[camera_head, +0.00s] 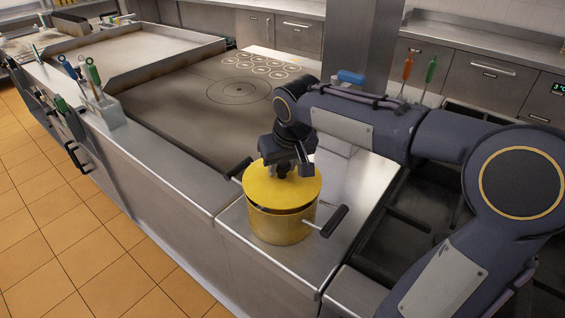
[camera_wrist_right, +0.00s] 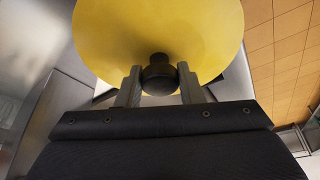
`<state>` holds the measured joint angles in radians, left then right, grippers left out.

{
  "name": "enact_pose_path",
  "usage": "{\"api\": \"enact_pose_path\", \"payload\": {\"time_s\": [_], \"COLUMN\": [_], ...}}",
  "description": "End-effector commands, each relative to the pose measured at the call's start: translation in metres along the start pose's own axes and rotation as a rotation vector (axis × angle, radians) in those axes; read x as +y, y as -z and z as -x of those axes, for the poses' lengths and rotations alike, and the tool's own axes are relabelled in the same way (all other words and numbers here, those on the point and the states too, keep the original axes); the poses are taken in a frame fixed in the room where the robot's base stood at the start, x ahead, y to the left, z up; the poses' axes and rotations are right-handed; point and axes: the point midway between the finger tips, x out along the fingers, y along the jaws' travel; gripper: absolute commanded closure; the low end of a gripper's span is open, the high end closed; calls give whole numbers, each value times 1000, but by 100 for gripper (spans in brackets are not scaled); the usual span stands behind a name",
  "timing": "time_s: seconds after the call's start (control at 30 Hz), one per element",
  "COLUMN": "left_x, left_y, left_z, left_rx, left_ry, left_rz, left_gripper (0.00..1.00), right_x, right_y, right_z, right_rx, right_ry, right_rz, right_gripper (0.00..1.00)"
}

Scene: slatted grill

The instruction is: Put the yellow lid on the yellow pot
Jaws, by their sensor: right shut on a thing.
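The yellow pot (camera_head: 281,228) stands upright on the steel counter, with a dark handle on each side. The yellow lid (camera_head: 268,191) is over the pot's mouth, slightly tilted, with a dark gap showing between it and the rim at the front right. My right gripper (camera_head: 285,170) comes down from above and is shut on the lid's dark knob. In the right wrist view the knob (camera_wrist_right: 159,74) sits between the two fingers, with the lid's yellow top (camera_wrist_right: 160,28) beyond it. The inside of the pot is hidden. My left gripper is not in view.
The steel counter (camera_head: 340,190) has bare room to the right of the pot. A flat cooktop (camera_head: 190,105) lies behind it to the left. Utensils with green and blue handles stand in a holder (camera_head: 103,112) at the left. The orange tiled floor (camera_head: 60,220) is clear.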

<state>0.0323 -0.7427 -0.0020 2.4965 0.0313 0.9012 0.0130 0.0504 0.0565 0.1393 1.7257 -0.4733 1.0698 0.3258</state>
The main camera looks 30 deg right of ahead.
Motion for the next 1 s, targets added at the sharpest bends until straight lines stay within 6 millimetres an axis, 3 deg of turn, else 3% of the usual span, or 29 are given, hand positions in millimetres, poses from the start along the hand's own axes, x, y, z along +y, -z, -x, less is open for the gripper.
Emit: {"api": "enact_pose_path", "payload": {"time_s": [0.2,1.0], "left_x": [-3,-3], "left_y": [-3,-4], "left_z": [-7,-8], "left_rx": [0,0], "left_ry": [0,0], "left_rz": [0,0], "left_gripper": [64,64], "right_x": [0,0], "right_y": [-3,-4], "right_z": [-9,-11], "right_rx": [2,1], "right_ry": [0,0], "right_rz": [0,0], "right_gripper": [95,95]}}
